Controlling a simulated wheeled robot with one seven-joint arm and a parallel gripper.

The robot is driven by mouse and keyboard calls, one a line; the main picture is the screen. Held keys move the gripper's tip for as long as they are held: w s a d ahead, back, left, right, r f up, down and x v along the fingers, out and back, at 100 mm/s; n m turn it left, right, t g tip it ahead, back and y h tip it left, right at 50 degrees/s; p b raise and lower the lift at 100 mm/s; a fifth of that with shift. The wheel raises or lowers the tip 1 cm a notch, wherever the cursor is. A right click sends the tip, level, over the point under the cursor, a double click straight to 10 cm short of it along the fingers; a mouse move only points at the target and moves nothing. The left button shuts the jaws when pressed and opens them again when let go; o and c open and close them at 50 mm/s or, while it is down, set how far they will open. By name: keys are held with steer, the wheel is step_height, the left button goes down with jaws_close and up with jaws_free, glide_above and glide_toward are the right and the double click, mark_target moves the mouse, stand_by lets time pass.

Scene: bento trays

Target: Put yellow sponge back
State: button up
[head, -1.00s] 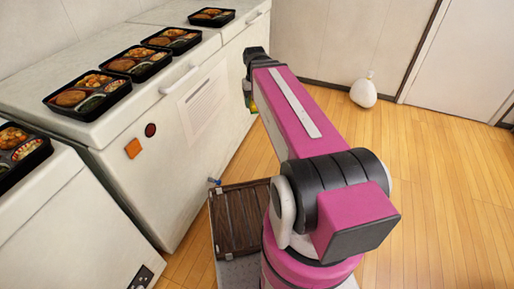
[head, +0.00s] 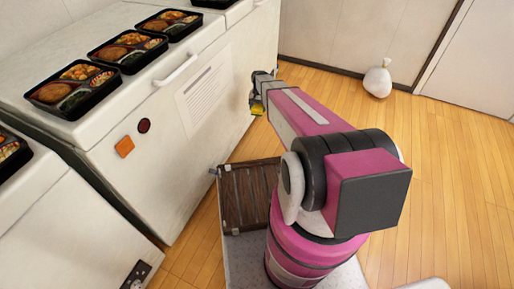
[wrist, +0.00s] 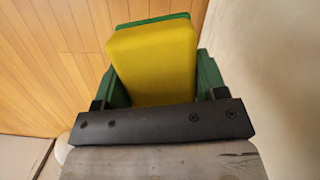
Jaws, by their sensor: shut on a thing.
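The yellow sponge (wrist: 155,62), with a green layer along its far edge, is held between the green fingers of my gripper (wrist: 160,85) in the wrist view. My gripper is shut on it. In the head view my gripper (head: 257,95) is at the end of my outstretched arm, close to the front of the white counter unit, above the wooden floor. Only a small patch of yellow shows there, and the rest of the sponge is hidden or too small to make out.
White counter units (head: 85,135) run along the left, with several black bento trays (head: 75,88) on top. A brown slatted crate (head: 248,190) sits low beside my arm's base. A white bag (head: 377,80) stands by the back wall. The wooden floor (head: 455,170) on the right is clear.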

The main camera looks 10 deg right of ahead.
steer(key=m, duration=0.2)
glide_above(257, 147)
step_height(257, 147, down, 17)
steer(key=shift+m, duration=0.3)
steer(key=f, duration=1.5)
steer(key=shift+w+f, duration=0.2)
steer(key=shift+f, duration=1.95)
steer(key=shift+f, duration=0.15)
steer(key=o, duration=0.8)
steer(key=shift+o, duration=0.3)
